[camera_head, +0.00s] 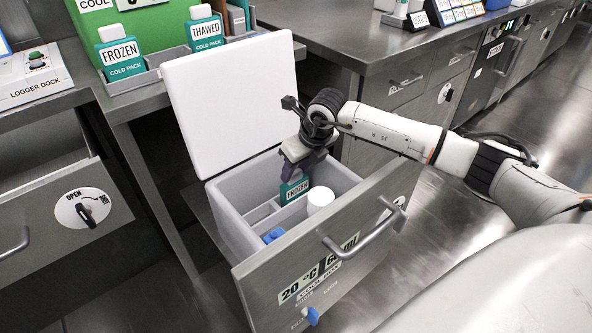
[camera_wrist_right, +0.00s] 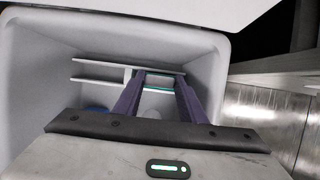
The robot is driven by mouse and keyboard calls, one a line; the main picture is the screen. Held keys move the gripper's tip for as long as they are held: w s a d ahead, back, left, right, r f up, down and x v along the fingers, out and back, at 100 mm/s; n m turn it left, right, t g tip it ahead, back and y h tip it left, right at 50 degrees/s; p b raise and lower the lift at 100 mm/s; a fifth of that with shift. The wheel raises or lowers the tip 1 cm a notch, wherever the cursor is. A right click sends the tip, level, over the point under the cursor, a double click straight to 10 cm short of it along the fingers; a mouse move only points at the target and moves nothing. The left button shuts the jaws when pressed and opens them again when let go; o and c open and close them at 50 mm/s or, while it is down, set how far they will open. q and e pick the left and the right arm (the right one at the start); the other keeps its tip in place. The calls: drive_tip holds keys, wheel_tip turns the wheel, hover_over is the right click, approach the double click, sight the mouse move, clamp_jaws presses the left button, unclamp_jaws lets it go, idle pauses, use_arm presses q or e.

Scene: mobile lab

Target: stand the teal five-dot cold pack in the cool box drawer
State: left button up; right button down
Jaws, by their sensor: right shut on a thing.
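A teal cold pack (camera_head: 294,190) with a white FROZEN label is upright inside the cool box drawer (camera_head: 232,220), at the slotted divider. Its dots are not readable. My right gripper (camera_head: 291,168) is shut on its top, reaching down into the box. In the right wrist view, the pack's thin teal and white top edge (camera_wrist_right: 158,90) shows between the purple fingers of my right gripper (camera_wrist_right: 160,88). I cannot tell whether the pack's lower end touches the box floor. My left gripper is not in view.
A white round container (camera_head: 320,199) and a blue item (camera_head: 272,235) are in the box. The white lid (camera_head: 230,95) stands open behind it. FROZEN (camera_head: 121,54) and THAWED (camera_head: 204,30) packs stand in a bench rack. A drawer handle (camera_head: 365,232) juts out in front.

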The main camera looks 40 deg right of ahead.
drive_tip(key=c, duration=1.1)
unclamp_jaws()
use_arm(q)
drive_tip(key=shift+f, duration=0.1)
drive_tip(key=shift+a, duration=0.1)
use_arm(e)
drive_tip(key=shift+r, duration=0.2)
use_arm(q)
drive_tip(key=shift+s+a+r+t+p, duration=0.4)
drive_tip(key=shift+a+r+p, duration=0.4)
drive_tip(key=shift+p, duration=0.6)
use_arm(e)
drive_tip(key=shift+v, duration=5.85)
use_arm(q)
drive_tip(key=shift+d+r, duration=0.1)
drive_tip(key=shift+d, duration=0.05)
